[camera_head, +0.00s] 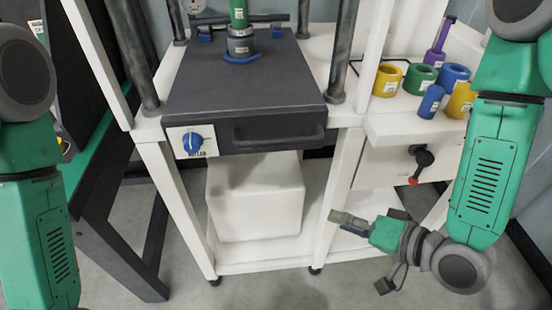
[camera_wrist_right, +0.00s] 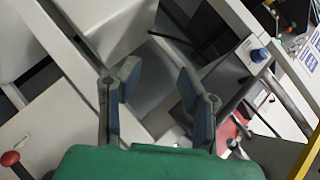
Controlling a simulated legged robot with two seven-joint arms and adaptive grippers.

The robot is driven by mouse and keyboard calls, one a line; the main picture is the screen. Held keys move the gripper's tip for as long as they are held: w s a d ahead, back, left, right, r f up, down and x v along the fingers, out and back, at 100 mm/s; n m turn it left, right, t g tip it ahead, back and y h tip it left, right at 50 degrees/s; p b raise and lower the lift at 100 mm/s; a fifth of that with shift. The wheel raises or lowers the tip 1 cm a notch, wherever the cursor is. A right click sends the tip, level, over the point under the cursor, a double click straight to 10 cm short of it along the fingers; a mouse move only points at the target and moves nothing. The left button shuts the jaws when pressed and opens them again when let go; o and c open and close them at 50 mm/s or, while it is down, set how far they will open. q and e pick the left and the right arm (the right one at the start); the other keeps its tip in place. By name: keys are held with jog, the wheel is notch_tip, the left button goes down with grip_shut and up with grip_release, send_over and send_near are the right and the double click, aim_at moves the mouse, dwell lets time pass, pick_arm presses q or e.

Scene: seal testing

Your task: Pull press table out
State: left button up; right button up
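The press table (camera_head: 245,80) is a dark grey slab in the white press frame, in the middle of the head view. A bar handle (camera_head: 280,135) runs along its front face, with a blue knob (camera_head: 192,141) on a white plate to its left. A blue knob also shows in the wrist view (camera_wrist_right: 258,55). My right gripper (camera_head: 338,222) is below and to the right of the handle, apart from it. In the wrist view its two fingers (camera_wrist_right: 157,75) stand apart with nothing between them. My left arm shows at the left edge; its gripper is out of view.
A green and grey cylinder (camera_head: 240,35) stands on a blue ring on the table. Dark posts rise around the slab. Several coloured rings (camera_head: 388,80) sit on the right shelf, above a red-tipped lever (camera_head: 420,165). A white box (camera_head: 255,198) is below the press.

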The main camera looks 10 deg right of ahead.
aim_at(276, 139)
notch_tip(276, 139, up, 10)
jog(key=w+a+m+t+y+b, duration=0.2)
jog(key=a+m+t+y+b, duration=0.15)
jog(key=y, duration=0.25)
jog(key=shift+t, duration=0.35)
jog(key=x, duration=1.2)
jog(key=shift+w+b, duration=0.4)
jog(key=shift+c, duration=0.3)
grip_shut()
